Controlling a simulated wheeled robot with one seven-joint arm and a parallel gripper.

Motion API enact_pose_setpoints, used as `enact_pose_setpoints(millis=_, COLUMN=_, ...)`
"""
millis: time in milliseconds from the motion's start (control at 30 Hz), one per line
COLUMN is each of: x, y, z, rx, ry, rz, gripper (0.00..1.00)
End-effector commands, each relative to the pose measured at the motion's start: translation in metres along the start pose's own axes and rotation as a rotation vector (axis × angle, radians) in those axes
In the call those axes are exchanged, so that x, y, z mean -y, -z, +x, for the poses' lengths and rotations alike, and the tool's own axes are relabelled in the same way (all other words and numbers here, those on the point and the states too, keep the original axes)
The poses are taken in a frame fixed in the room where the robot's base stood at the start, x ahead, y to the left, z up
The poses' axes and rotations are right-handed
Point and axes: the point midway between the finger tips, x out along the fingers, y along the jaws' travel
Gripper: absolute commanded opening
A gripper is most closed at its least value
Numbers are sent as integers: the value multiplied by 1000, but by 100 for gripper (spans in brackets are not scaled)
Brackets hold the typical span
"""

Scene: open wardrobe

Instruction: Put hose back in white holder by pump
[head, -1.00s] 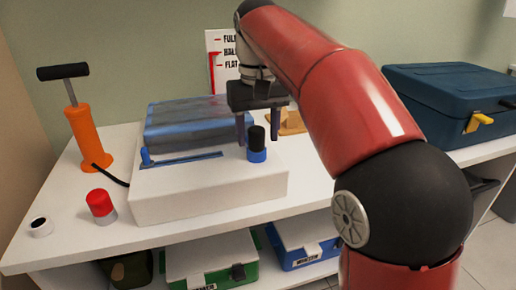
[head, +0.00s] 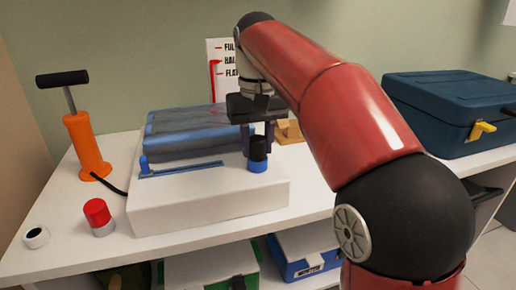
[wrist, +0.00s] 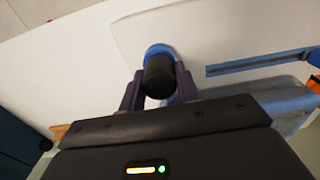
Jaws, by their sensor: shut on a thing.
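The orange pump (head: 86,145) with a black T-handle stands upright at the left. A thin black hose (head: 118,189) runs from its base to the left edge of a white block (head: 205,205). A small white holder (head: 36,237) with a dark round opening stands in front of the pump. My gripper (head: 257,149) is shut on a black cylinder (wrist: 158,80) that stands upright in a blue ring (wrist: 157,50) on the block's right part. Its fingers are on either side of the cylinder. I cannot see whether the hose joins this cylinder.
A red-capped white cylinder (head: 97,216) stands between the holder and the block. A blue-grey mattress-like pad (head: 190,133) lies on the block beside a blue slotted strip (head: 185,169). A dark blue case (head: 450,110) is at the right. Green (head: 210,272) and blue (head: 300,258) boxes sit below.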

Motion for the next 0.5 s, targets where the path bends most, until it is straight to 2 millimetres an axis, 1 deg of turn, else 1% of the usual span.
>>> enact_pose_setpoints(millis=33, x=-1, y=-4, z=0, rx=15, ry=-1, rz=2, gripper=0)
enact_pose_setpoints(millis=233, x=-1, y=-4, z=0, rx=15, ry=-2, rz=3, gripper=0)
enact_pose_setpoints(millis=267, x=-1, y=-4, z=0, rx=15, ry=-2, rz=3, gripper=30)
enact_pose_setpoints(millis=400, x=-1, y=-4, z=0, rx=14, ry=-2, rz=3, gripper=12)
enact_pose_setpoints(millis=500, x=-1, y=-3, z=0, rx=12, ry=-1, rz=2, gripper=0)
